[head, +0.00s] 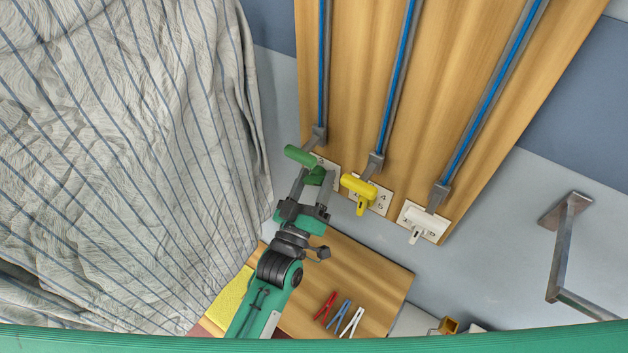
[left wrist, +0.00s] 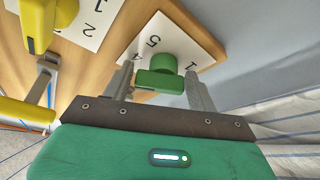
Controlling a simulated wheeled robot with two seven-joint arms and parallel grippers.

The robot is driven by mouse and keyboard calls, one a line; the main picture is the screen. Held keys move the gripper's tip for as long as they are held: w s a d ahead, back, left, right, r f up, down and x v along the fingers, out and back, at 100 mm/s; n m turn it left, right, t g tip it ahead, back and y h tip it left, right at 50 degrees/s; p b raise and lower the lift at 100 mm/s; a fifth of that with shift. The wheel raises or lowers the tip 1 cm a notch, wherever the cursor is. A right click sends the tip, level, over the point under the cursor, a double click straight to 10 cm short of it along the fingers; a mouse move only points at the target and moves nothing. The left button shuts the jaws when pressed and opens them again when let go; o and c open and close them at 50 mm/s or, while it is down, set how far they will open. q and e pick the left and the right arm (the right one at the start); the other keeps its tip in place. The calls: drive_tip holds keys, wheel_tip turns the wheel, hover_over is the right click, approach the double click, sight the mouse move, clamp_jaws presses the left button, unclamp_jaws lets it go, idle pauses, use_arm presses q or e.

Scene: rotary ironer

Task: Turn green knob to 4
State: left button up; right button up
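The green knob (head: 316,176) sits on a white number card (left wrist: 140,50) at the lower end of the left wooden-board strip. In the left wrist view the green knob (left wrist: 163,74) has a round post and a flat grip bar. My left gripper (head: 313,182) reaches up to the knob in the head view. Its fingers are open, one on each side of the grip bar, with small gaps visible. I cannot tell exactly where the knob points. My right gripper is not in view.
Striped cloth (head: 120,150) hangs left. Clothespins (head: 338,313) lie on a wooden surface below.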

use_arm(q)
drive_tip(key=shift+o, duration=0.9)
drive_tip(key=shift+s+a+f, duration=0.1)
drive_tip(key=shift+s+f, duration=0.05)
drive_tip(key=shift+s, duration=0.05)
drive_tip(key=b+v, duration=0.4)
drive_tip(key=v, duration=0.9)
drive_tip(key=shift+s+b, duration=0.2)
drive_tip(key=shift+b, duration=0.1)
drive_tip(key=shift+a+f, duration=0.1)
